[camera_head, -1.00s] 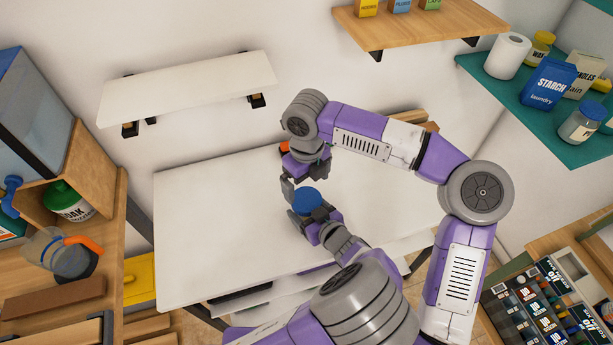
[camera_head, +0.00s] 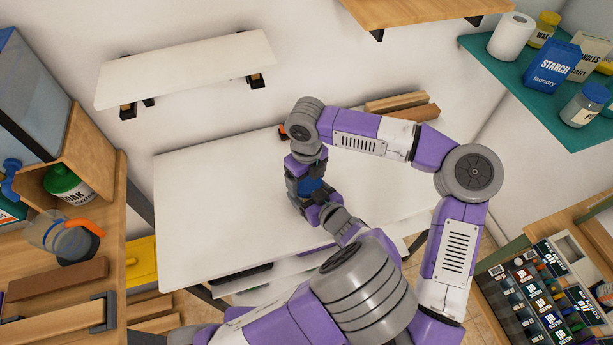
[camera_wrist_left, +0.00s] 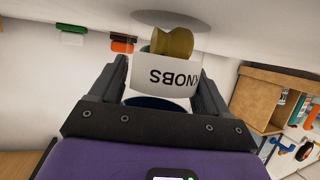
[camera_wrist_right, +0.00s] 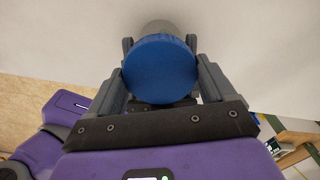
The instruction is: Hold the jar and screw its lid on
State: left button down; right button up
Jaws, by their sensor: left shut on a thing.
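The jar (camera_wrist_left: 165,80) is clear with a white label reading KNOBS and brown contents. It shows upside down in the left wrist view. My left gripper (camera_wrist_left: 163,72) is shut on its sides. The blue lid (camera_wrist_right: 160,70) sits over the jar's mouth and shows face-on in the right wrist view. A little of it also shows in the head view (camera_head: 312,185). My right gripper (camera_wrist_right: 160,42) is over the lid from above, with a finger on each side; whether the fingers press on it I cannot tell. Thread contact is hidden.
The white table (camera_head: 220,220) is mostly clear around my grippers. Wooden blocks (camera_head: 395,102) and a small orange-red item lie at its back edge. A white wall shelf (camera_head: 185,70) hangs behind. Wooden storage with a jug stands left; a teal shelf (camera_head: 525,85) with goods is at right.

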jog(key=c, duration=0.4)
jog(key=m, duration=0.4)
jog(key=shift+c, duration=0.2)
jog(key=m, duration=0.2)
jog(key=shift+m, duration=0.4)
jog(key=o, duration=1)
jog(key=shift+r, duration=0.1)
